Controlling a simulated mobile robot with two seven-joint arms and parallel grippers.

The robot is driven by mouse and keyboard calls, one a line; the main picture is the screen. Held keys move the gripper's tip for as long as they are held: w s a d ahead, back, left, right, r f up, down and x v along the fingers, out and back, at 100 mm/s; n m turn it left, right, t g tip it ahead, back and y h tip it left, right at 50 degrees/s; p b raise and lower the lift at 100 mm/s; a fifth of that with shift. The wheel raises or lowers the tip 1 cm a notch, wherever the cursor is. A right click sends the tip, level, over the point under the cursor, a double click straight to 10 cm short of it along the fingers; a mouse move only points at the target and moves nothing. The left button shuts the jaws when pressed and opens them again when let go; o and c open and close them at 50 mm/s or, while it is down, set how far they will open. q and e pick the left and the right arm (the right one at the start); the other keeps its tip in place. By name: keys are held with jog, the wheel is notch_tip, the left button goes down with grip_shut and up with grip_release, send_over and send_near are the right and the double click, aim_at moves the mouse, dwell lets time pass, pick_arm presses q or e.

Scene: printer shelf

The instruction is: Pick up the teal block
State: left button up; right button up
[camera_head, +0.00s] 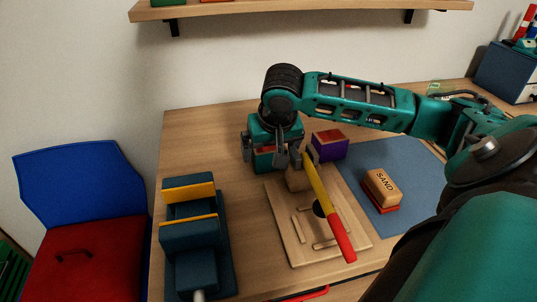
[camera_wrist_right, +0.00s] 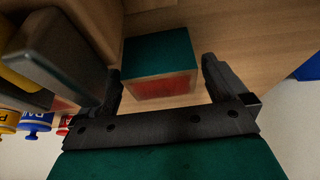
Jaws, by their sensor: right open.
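The teal block (camera_wrist_right: 158,52) has a teal top and a red front face. In the right wrist view it sits on the wooden table between the two spread dark fingers of my right gripper (camera_wrist_right: 162,78). Gaps show on both sides of it, and the fingers do not appear to touch it. In the head view my right gripper (camera_head: 263,150) reaches down from above over the block (camera_head: 263,162), which is partly hidden behind the gripper. My left gripper is not in view.
A purple block (camera_head: 330,147) and a wooden block (camera_head: 297,181) stand close to the right. A yellow tool with a red handle (camera_head: 342,240) leans over a wooden board (camera_head: 275,215). A SAND block (camera_head: 383,187) lies on a blue mat (camera_head: 420,190).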

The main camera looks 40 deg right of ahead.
jog(key=x, duration=0.2)
jog(key=shift+w+f, duration=0.15)
jog(key=shift+f, duration=0.05)
jog(key=c, duration=1)
jog(key=shift+r, duration=0.1)
